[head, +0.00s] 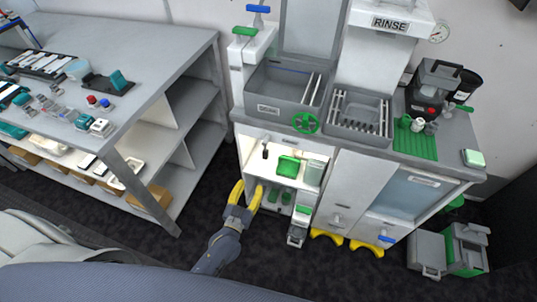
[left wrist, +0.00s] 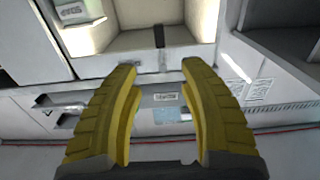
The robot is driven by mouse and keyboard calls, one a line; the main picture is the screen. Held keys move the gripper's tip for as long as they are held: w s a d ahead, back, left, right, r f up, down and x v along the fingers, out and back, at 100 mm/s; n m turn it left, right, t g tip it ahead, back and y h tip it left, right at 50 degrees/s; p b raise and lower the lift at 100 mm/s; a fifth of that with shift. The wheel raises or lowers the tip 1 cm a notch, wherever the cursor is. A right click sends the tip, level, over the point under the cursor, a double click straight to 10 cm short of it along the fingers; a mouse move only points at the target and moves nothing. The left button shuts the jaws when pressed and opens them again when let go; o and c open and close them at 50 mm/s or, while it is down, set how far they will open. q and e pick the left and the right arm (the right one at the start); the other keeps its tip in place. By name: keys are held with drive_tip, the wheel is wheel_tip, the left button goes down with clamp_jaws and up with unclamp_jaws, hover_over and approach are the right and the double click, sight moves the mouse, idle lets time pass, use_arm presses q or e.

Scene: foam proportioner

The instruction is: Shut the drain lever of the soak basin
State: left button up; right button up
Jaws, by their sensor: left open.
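The soak basin (head: 285,88) appears to be the grey left-hand sink in the white cabinet's counter; its front label is too small to read surely. Under it, in an open lit bay, a small dark lever (head: 265,150) hangs near the bay's top left, probably the drain lever. A dark upright piece (left wrist: 158,36) in the left wrist view may be the same lever. My left gripper (head: 246,194) is open and empty, low at the bay's left front. Its yellow fingers (left wrist: 160,65) are spread in the wrist view, apart from the dark piece. My right gripper is out of view.
A green handwheel (head: 306,122) sits on the counter front. A green tray (head: 288,165) and other items stand in the bay. A grey shelf table (head: 165,50) stands left; yellow pieces (head: 367,247) lie at the cabinet's foot. Dark floor is clear between table and cabinet.

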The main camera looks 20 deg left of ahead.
sight(264, 156)
use_arm(q)
drive_tip(key=w, duration=1.1)
drive_tip(key=w+d, duration=0.1)
drive_tip(key=w, duration=0.5)
clamp_jaws()
